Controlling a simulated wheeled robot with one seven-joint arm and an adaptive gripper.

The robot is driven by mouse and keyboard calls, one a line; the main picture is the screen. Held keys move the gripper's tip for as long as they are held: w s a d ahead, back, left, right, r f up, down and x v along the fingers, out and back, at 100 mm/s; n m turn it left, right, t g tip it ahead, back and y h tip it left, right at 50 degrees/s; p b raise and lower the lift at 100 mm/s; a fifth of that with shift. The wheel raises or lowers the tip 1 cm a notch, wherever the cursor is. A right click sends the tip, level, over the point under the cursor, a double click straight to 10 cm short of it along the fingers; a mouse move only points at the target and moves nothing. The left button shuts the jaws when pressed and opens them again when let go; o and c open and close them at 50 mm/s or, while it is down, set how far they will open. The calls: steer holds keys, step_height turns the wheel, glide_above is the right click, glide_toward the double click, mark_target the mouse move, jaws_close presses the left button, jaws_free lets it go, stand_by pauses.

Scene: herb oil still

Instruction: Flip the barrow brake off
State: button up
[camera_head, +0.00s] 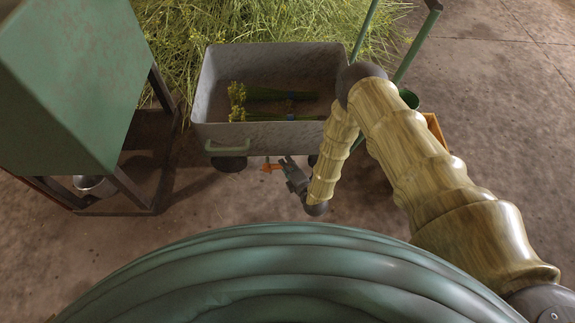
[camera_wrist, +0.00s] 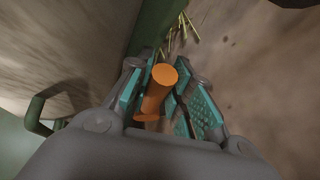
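The barrow (camera_head: 211,95) is a grey metal tub with a pale green handle (camera_head: 228,148) on its near side. An orange brake lever (camera_head: 270,167) sticks out low below that side. My gripper (camera_head: 284,162) is down at the lever, just to its right in the head view. In the wrist view the orange lever (camera_wrist: 160,88) lies between the teal pads of my gripper (camera_wrist: 163,98). The pads appear closed against both sides of it. The lever's mount is hidden.
Bundles of green stalks with yellow flowers (camera_head: 270,117) lie in the barrow. A green machine on a dark frame (camera_head: 75,85) stands at the left, with loose herbs (camera_head: 270,20) behind. An orange-yellow box (camera_head: 434,130) is partly hidden behind my arm.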

steer(key=o, duration=0.3)
steer(key=shift+o, duration=0.2)
